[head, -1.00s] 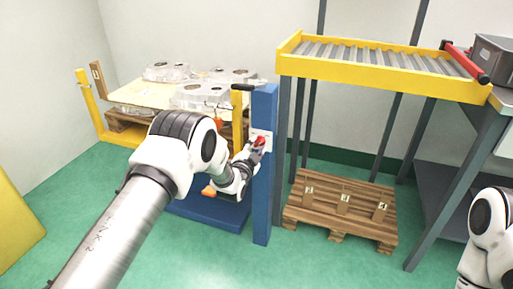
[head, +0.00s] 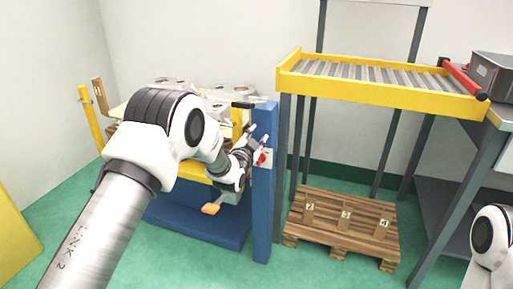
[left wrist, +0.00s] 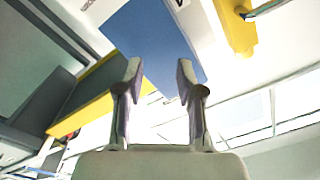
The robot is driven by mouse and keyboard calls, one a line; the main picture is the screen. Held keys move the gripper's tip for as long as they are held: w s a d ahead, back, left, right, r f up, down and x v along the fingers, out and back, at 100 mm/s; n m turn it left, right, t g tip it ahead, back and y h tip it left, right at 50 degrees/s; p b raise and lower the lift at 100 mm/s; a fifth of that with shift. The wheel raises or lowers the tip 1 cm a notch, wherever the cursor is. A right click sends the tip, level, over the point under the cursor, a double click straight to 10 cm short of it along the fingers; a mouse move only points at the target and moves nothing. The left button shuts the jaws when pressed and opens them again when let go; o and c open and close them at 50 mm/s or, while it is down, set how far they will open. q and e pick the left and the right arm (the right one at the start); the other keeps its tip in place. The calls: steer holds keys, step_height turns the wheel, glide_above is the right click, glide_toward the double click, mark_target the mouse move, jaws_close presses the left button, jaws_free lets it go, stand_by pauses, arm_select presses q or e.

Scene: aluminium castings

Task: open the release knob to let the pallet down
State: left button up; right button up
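The red release knob (head: 261,158) sits on a white plate on the blue post (head: 263,215) in the head view. My left gripper (head: 259,136) is open and empty, with its fingertips just above the knob and close to the post. I cannot tell whether it touches either. In the left wrist view the two fingers (left wrist: 157,75) are spread and point toward the blue post (left wrist: 150,40); the knob does not show there. The load with clear-wrapped castings (head: 232,90) is on the lift behind my left arm. The pallet under it is mostly hidden. My right gripper is out of view.
An orange pedal (head: 211,208) is low by the blue lift base (head: 190,220). A black handle (head: 243,104) tops the yellow upright. Right of the post stand a roller conveyor (head: 380,88) and an empty wooden pallet (head: 345,217) on the floor.

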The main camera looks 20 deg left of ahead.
arm_select(q)
steer(key=s+f+n+p, duration=0.2)
steer(key=s+f+n, duration=0.5)
steer(key=f+n, duration=0.1)
steer(key=w+f+b, duration=0.1)
steer(key=w+b, duration=0.1)
steer(key=w, duration=0.5)
steer(key=shift+w, duration=0.2)
steer(key=shift+a, duration=0.1)
jaws_close()
